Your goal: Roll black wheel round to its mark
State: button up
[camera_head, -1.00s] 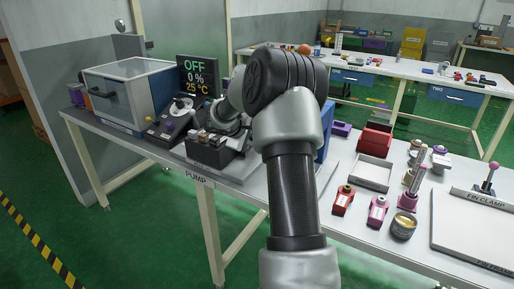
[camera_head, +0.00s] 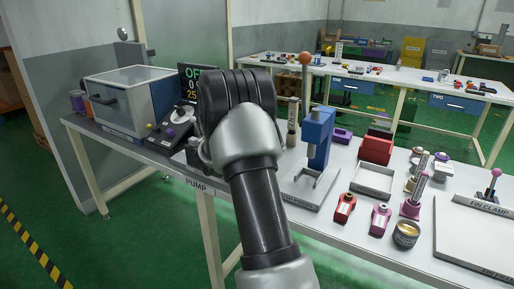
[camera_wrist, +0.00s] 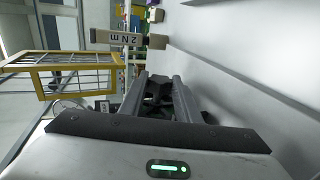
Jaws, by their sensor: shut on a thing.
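My gripper (camera_wrist: 165,92) shows in the wrist view, its two dark fingers closed around a dark piece (camera_wrist: 158,88) between them. The piece looks like part of the black wheel, but its round shape and its mark cannot be made out. In the head view my own arm hides the gripper and the piece it holds, near the pump end of the bench. A control box (camera_head: 158,137) with a pale dial (camera_head: 179,112) stands just left of my arm, apart from it.
The display (camera_head: 187,88) is partly covered by my arm. A blue press (camera_head: 318,130) and an open tray (camera_head: 372,181) stand right of my arm. In the wrist view a "2 Nm" block (camera_wrist: 122,39) and a yellow-framed grid (camera_wrist: 75,72) lie beyond the fingers.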

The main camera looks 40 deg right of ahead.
jog(key=o, duration=1)
jog(key=shift+o, duration=0.2)
jog(key=p+v, duration=0.2)
jog(key=v, duration=1.5)
jog(key=shift+a, duration=0.25)
